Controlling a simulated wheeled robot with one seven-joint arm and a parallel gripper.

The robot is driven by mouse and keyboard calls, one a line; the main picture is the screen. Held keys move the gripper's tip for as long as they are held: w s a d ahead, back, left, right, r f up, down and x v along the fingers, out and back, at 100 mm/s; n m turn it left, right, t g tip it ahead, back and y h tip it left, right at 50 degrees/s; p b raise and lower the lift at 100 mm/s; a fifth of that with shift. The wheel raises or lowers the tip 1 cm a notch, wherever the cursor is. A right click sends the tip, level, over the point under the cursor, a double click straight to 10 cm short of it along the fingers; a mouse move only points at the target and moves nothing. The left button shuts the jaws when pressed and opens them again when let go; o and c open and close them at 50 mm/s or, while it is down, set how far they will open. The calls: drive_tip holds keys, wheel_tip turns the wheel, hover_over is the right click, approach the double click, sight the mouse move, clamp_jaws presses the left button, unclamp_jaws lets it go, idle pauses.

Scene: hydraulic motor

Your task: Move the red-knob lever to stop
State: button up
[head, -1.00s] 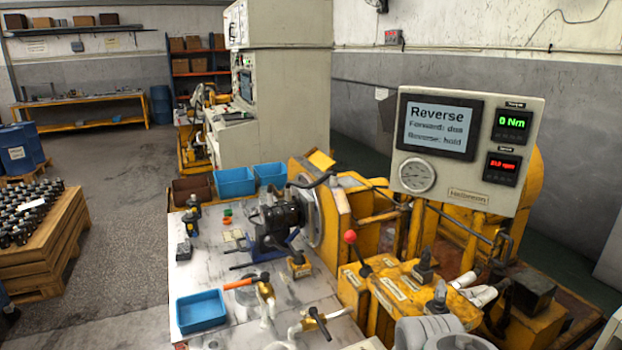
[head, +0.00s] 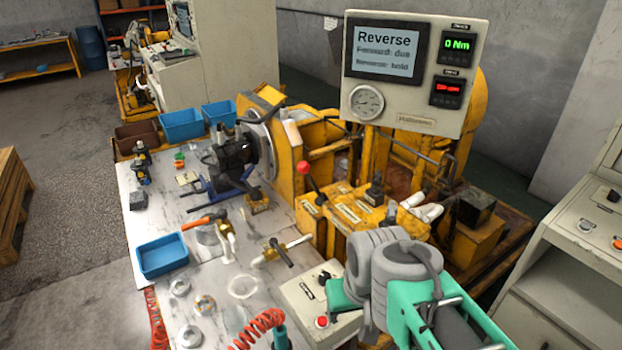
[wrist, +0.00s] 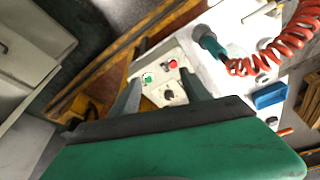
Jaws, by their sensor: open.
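The red-knob lever (head: 304,168) shows in the head view, its dark rod leaning up and left from the yellow valve block (head: 340,215). Labels on the block are too small to read. My gripper (wrist: 160,92) shows in the wrist view with two dark fingers apart and nothing clearly held between them. In the head view its green housing (head: 346,292) is at the lower right, in front of the valve block and apart from the lever; its fingertips cannot be made out there. The display (head: 386,50) reads "Reverse", with "Forward: due" and "Reverse: hold" below.
A control box (head: 308,293) with a red button and a dark knob sits close to my gripper. A coiled red hose (head: 258,325) lies at the front. A blue tray (head: 163,256) is on the bench.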

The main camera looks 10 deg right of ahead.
drive_tip(key=shift+c, duration=0.3)
drive_tip(key=w+t+b, duration=0.1)
drive_tip(key=w, duration=0.3)
drive_tip(key=w+f+t+b, duration=0.1)
drive_tip(key=w+b, duration=0.1)
drive_tip(key=w, duration=0.2)
drive_tip(key=w+d+f+t+b, duration=0.1)
drive_tip(key=w+b, duration=0.1)
drive_tip(key=w, duration=0.2)
drive_tip(key=shift+w+d+h, duration=0.1)
drive_tip(key=shift+w+h, duration=0.3)
drive_tip(key=c, duration=0.4)
drive_tip(key=t+h+b, duration=0.3)
drive_tip(key=t+b, duration=0.5)
drive_tip(key=b, duration=0.2)
approach(309, 179)
drive_tip(key=w+d+f, duration=0.1)
drive_tip(key=d+f, duration=0.2)
drive_tip(key=f, duration=0.1)
drive_tip(key=w+t, duration=0.1)
drive_tip(key=w, duration=0.1)
drive_tip(key=w+a+n+t+b, duration=0.1)
drive_tip(key=w+t, duration=0.1)
drive_tip(key=shift+w+a+r+h, duration=0.1)
drive_tip(key=shift+a+r+h, duration=0.05)
drive_tip(key=shift+r+h, duration=0.15)
drive_tip(key=shift+w+r, duration=0.2)
drive_tip(key=shift+w, duration=0.05)
drive_tip(key=x, duration=0.7)
drive_tip(key=shift+w+r, duration=0.2)
